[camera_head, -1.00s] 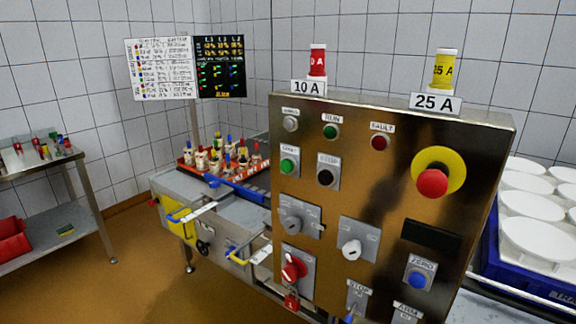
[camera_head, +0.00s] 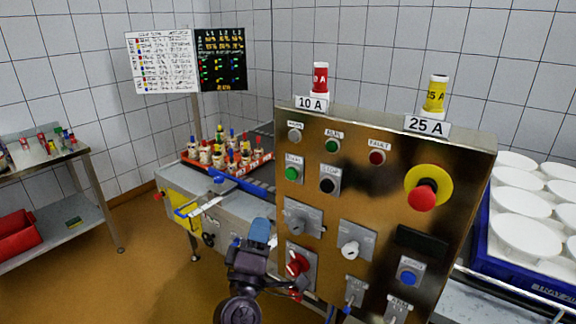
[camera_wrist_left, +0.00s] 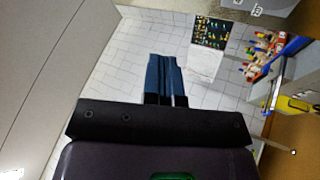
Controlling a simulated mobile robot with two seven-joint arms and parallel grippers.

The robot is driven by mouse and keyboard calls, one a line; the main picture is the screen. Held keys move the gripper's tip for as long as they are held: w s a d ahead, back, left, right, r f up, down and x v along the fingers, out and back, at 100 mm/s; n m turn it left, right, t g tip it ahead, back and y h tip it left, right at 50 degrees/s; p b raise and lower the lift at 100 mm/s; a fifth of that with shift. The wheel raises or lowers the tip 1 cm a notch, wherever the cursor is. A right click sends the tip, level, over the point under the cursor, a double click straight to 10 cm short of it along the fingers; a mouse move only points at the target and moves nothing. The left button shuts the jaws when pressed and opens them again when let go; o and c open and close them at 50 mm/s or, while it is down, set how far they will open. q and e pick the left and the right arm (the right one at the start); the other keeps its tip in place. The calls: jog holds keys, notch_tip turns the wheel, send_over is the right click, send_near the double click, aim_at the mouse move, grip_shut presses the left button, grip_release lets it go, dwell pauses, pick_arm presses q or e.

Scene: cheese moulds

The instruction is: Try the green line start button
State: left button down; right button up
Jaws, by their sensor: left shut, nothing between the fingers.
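The green start button (camera_head: 292,173) sits on a grey plate at the left of the steel control panel (camera_head: 385,215), above the grey selector switch and left of the black stop button (camera_head: 327,185). A second green item, the run lamp (camera_head: 332,146), is higher up. My left gripper (camera_head: 260,230) is in front of the panel's lower left side, below and left of the start button and apart from it. Its blue fingers are shut and empty; they also show in the left wrist view (camera_wrist_left: 164,75). My right gripper is not in view.
A red emergency stop (camera_head: 422,197) sticks out at the panel's right. A red rotary switch (camera_head: 297,264) is low, close to my left arm. Left of the panel is a conveyor with a tray (camera_head: 262,163) of bottles. A blue crate (camera_head: 520,278) of white moulds is at right.

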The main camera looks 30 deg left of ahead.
aim_at(292, 174)
pick_arm(q)
jog(key=r+n+y, duration=0.1)
jog(key=n, duration=0.1)
jog(key=a+r+n+y, duration=0.1)
jog(key=r+n+y, duration=0.1)
jog(key=a+r+n+g+y, duration=0.1)
jog(key=r+n+y, duration=0.1)
jog(key=shift+s+a+r+n+p, duration=0.1)
jog(key=shift+r+n+p, duration=0.1)
jog(key=shift+n+p, duration=0.2)
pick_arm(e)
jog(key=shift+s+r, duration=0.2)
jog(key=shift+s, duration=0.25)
pick_arm(q)
jog(key=w, duration=0.8)
jog(key=shift+w+d+b, duration=0.35)
jog(key=shift+w, duration=0.05)
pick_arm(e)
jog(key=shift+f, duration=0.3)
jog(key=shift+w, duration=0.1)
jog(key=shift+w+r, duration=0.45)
